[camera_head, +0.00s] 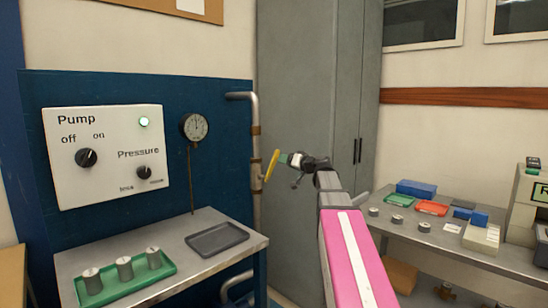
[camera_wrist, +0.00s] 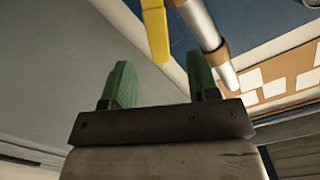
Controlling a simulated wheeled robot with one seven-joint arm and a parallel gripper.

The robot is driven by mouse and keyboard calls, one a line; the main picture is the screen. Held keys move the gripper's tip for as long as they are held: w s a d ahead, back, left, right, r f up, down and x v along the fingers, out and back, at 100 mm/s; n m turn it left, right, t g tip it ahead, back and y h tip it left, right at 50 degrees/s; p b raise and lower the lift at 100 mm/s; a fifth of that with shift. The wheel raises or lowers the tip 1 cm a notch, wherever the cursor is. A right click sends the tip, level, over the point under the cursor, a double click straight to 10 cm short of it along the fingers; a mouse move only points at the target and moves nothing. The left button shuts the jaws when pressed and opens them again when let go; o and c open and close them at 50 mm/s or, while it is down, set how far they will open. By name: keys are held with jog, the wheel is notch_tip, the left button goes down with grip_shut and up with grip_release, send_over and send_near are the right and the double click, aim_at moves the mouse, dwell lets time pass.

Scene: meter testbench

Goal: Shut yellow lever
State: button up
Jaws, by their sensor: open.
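The yellow lever (camera_head: 271,165) sits on the vertical metal pipe (camera_head: 255,140) at the right edge of the blue panel. It stands near upright, slightly tilted, roughly along the pipe. My gripper (camera_head: 286,159) is just to the right of the lever in the head view. In the wrist view the lever (camera_wrist: 155,30) comes in from the top, beyond the fingertips and between their lines. My gripper's two green fingers (camera_wrist: 160,82) are apart, with nothing between them. I cannot tell from these views whether a finger touches the lever.
A pump panel (camera_head: 105,150) and a gauge (camera_head: 194,126) are on the blue wall. A bench with a green tray (camera_head: 135,290) and a grey tray (camera_head: 216,239) stands below. A grey cabinet (camera_head: 310,80) is behind my arm. A right-hand table (camera_head: 470,258) holds several small items.

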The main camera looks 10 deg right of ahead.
aim_at(277, 157)
jog(key=shift+m+t, duration=0.3)
jog(key=shift+t, duration=0.1)
jog(key=x, duration=1)
jog(key=shift+w+d+r, duration=0.3)
jog(key=shift+d+r, duration=0.05)
grip_shut()
